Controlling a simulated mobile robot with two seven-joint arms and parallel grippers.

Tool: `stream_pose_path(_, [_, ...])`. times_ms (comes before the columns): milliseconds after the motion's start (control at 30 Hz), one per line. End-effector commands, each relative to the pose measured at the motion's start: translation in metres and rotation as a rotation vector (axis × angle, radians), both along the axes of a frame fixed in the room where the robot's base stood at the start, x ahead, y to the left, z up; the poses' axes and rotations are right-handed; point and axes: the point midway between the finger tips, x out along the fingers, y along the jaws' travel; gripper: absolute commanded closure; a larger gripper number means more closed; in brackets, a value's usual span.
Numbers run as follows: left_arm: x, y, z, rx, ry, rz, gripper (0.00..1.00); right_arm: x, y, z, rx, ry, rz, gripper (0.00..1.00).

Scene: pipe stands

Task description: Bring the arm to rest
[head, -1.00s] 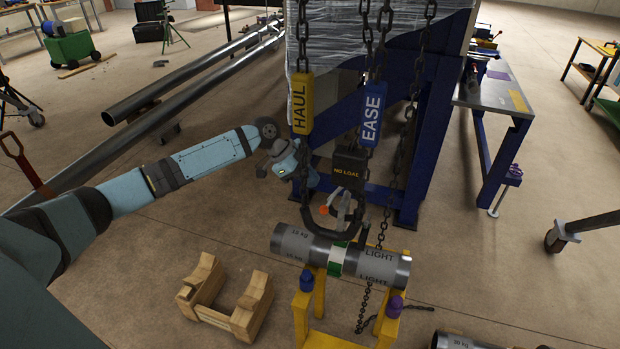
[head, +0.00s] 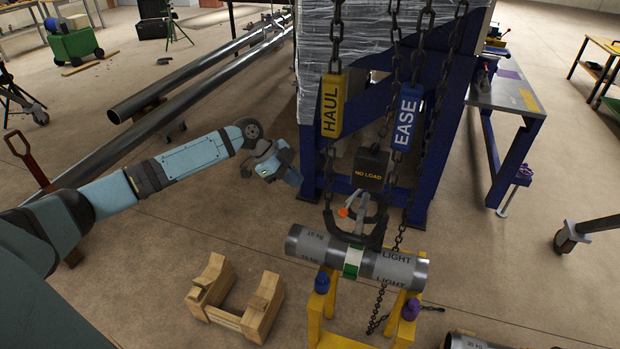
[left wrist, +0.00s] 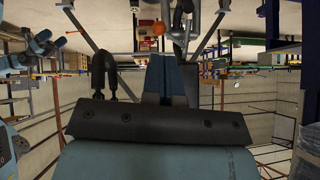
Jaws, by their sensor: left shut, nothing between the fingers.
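My left arm (head: 190,160) reaches in from the left, bent at the wrist. Its gripper (head: 288,172) is shut and empty, left of the hanging chains and clear of them in the picture. The shut fingers also show in the left wrist view (left wrist: 170,78). A short grey pipe (head: 305,243) marked "15 kg" and "LIGHT", with a green and white band, lies across a yellow stand (head: 315,318). Above it hangs a dark "NO LOAD" block (head: 370,170) with a curved dark hook (head: 333,222). Whether the hook touches the pipe I cannot tell.
Chains carry a yellow HAUL tag (head: 332,106) and a blue EASE tag (head: 405,118). A blue frame (head: 430,150) stands behind them. An empty wooden cradle (head: 232,318) is on the floor left of the stand. Long pipes (head: 165,135) lie behind my arm. Floor between arm and cradle is clear.

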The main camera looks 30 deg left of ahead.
Motion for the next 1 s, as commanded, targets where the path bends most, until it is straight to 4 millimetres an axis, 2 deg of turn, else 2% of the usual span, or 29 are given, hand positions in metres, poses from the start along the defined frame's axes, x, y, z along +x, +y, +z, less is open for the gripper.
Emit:
stream_pose_path(33, [-0.004,0.009,-0.008,0.0,0.003,0.002,1.0,0.0,-0.002,-0.006,-0.003,0.0,-0.001,0.0])
stream_pose_path(200, [-0.01,0.027,-0.014,0.0,0.002,0.001,1.0,0.001,-0.005,-0.012,-0.01,0.002,-0.001,0.0])
stream_pose_path(400, [-0.012,0.033,-0.015,-0.001,0.0,0.0,1.0,0.0,-0.004,-0.013,-0.008,0.003,0.001,0.0])
stream_pose_path(567, [-0.013,0.03,-0.018,-0.001,0.002,0.003,1.0,0.0,-0.001,-0.012,-0.004,0.003,0.003,0.0])
stream_pose_path(667, [-0.02,0.015,-0.037,0.002,0.016,0.031,1.0,0.0,0.0,-0.008,-0.002,0.002,0.003,0.0])
stream_pose_path(767, [-0.037,-0.019,-0.076,0.004,0.037,0.105,1.0,0.0,0.0,0.0,-0.002,0.002,0.002,0.0])
stream_pose_path(900, [-0.078,-0.08,-0.133,-0.021,0.048,0.272,1.0,0.001,0.0,0.015,-0.001,-0.002,0.001,0.0])
stream_pose_path(1000, [-0.113,-0.119,-0.159,-0.061,0.041,0.41,1.0,0.001,-0.001,0.024,-0.002,-0.005,-0.001,0.0])
